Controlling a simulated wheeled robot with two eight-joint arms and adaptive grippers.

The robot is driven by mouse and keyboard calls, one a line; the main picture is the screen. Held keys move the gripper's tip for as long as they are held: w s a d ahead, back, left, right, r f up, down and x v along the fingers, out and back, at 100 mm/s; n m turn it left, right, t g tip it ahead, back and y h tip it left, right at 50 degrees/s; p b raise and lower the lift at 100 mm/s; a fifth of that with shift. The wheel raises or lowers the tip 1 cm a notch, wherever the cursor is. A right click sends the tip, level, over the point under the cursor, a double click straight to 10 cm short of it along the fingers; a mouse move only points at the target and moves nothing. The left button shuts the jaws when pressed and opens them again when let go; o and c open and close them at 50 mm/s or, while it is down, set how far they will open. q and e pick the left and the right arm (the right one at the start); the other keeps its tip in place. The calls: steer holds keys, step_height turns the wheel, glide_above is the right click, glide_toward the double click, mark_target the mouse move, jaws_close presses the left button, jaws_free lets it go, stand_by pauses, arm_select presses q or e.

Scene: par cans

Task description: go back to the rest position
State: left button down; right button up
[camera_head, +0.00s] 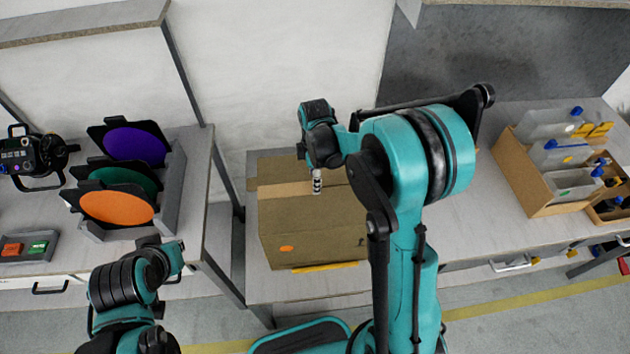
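I cannot make out whether the fingers there are open or shut, or whether anything is held. My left arm is folded low at the lower left, in front of the left table. Its gripper does not show.
The cardboard box (310,232) stands on the middle table. A grey rack (172,190) with purple, green and orange discs and a black lamp (35,158) are on the left. A red-and-green button box (26,247) is in front.

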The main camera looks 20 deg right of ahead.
step_height(320, 180, up, 10)
stand_by(0.3)
steer(key=shift+s+r, duration=0.1)
steer(key=s+f+m+t+b, duration=0.1)
steer(key=s+m+t+b, duration=0.4)
steer(key=s+m, duration=1)
steer(key=shift+s+a+f+m+t, duration=0.15)
steer(key=shift+s+a+m+t, duration=0.3)
steer(key=shift+s+t, duration=0.6)
steer(key=shift+w, duration=0.1)
